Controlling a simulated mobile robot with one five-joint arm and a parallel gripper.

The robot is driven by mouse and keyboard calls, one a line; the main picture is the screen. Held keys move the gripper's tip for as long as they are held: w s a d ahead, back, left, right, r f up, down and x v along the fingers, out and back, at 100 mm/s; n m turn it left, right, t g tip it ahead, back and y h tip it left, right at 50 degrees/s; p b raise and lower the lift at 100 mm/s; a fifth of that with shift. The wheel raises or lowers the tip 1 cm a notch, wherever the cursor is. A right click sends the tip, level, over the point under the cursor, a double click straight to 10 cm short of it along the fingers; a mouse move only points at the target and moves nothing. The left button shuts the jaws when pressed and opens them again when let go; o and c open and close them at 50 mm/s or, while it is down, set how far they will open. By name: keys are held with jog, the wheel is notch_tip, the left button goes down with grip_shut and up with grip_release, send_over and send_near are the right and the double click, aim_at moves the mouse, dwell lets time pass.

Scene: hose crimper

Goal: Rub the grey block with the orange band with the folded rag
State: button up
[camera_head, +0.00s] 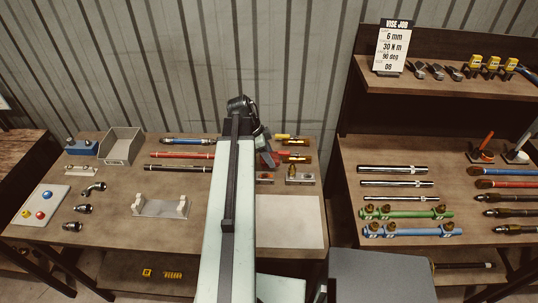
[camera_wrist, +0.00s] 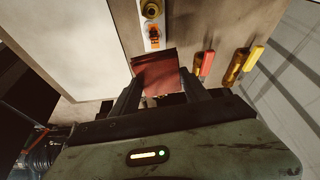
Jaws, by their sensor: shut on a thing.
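My gripper (camera_wrist: 160,86) is shut on the folded rag (camera_wrist: 157,69), a reddish-brown square pad between the fingers in the wrist view. In the head view the rag (camera_head: 268,158) shows just right of my arm's end, partly hidden. The grey block with the orange band (camera_wrist: 154,43) lies just beyond the rag's far edge in the wrist view; I cannot tell whether they touch. A brass-coloured fitting (camera_wrist: 152,10) shows beyond the orange band.
Tools with red (camera_wrist: 207,62) and yellow (camera_wrist: 254,57) handles lie right of the rag in the wrist view. A pale sheet (camera_head: 290,222) is clear in front. A grey bin (camera_head: 121,146) stands at the left.

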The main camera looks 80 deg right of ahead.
jog(key=shift+f+b, duration=2.95)
jog(key=shift+f, duration=0.05)
jog(key=shift+f+b, duration=1)
jog(key=shift+w+a+r, duration=0.1)
jog(key=shift+w+a, duration=0.05)
jog(key=shift+w, duration=1.25)
jog(key=shift+w+a, duration=0.15)
jog(key=shift+w, duration=0.65)
jog(key=shift+w+a, duration=0.1)
jog(key=shift+w, duration=0.65)
jog(key=shift+s+d, duration=0.1)
jog(key=shift+s, duration=1.2)
jog(key=shift+s+d, duration=0.15)
jog(key=shift+s, duration=0.75)
jog(key=shift+s+d, duration=0.15)
jog(key=shift+s, duration=0.7)
